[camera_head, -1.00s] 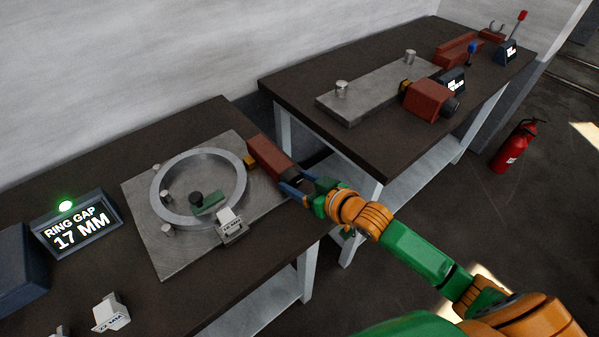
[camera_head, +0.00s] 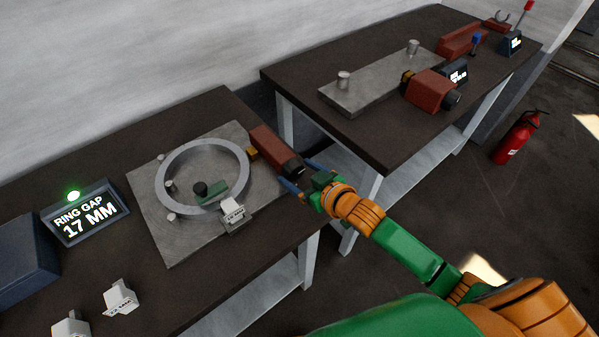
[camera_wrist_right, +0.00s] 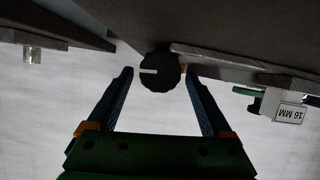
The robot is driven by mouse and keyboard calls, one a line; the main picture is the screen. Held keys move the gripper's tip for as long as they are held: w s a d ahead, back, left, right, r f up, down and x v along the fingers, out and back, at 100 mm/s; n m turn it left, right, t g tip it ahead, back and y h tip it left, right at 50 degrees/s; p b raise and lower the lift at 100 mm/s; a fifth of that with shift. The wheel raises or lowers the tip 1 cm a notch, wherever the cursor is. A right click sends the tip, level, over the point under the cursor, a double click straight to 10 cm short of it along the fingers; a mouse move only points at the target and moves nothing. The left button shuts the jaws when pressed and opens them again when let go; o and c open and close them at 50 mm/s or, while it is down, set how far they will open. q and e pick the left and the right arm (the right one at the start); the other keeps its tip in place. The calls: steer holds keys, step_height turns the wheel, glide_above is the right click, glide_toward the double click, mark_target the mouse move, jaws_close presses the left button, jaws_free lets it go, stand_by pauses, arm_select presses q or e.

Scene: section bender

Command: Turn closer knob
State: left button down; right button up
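The red block (camera_head: 274,150) on the near table's bender carries the closer knob (camera_wrist_right: 160,72), a dark round knob with a white mark. In the head view this knob (camera_head: 295,171) is partly hidden by my gripper. My right gripper (camera_head: 302,177) is open, with its blue fingers on either side of the knob. In the right wrist view the knob sits between the fingertips, with a visible gap to each finger. The display (camera_head: 86,213) reads RING GAP 17 MM, with a green light lit on top. My left gripper is not in view.
A grey ring (camera_head: 161,190) lies on the metal plate (camera_head: 178,247), beside a white 16 MM block (camera_head: 233,212). White blocks (camera_head: 121,298) stand at the front left. A second table (camera_head: 300,89) holds another bender with a red block (camera_head: 428,91). A fire extinguisher (camera_head: 515,138) stands on the floor.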

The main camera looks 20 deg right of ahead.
steer(key=shift+o, duration=0.3)
steer(key=shift+s, duration=0.1)
steer(key=v, duration=0.7)
